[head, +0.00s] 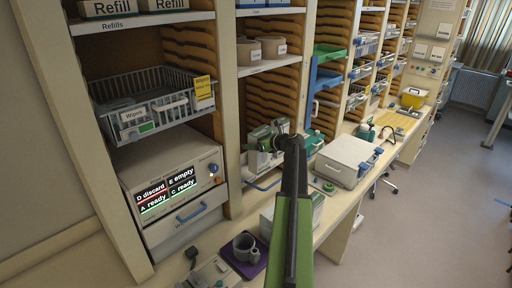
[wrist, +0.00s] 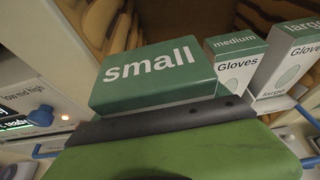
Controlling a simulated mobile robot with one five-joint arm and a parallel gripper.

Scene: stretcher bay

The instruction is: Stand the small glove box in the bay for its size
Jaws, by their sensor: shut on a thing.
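The small glove box (wrist: 152,76) shows its green face marked "small" in the wrist view, just beyond the dark finger of my gripper (wrist: 165,122). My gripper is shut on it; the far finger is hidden. The medium glove box (wrist: 237,62) and the large glove box (wrist: 288,66) stand upright to the right of it. In the head view, my gripper (head: 288,143) is at the rack of glove boxes on the bench. Green and white boxes (head: 262,140) show there, partly hidden by my arm. I cannot tell whether the small box touches the bay floor.
A display unit (head: 170,184) stands left under a wire basket (head: 150,105) marked "Wipes". A grey mug (head: 245,247) is on a purple mat in front. A white case (head: 347,160) lies right on the bench.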

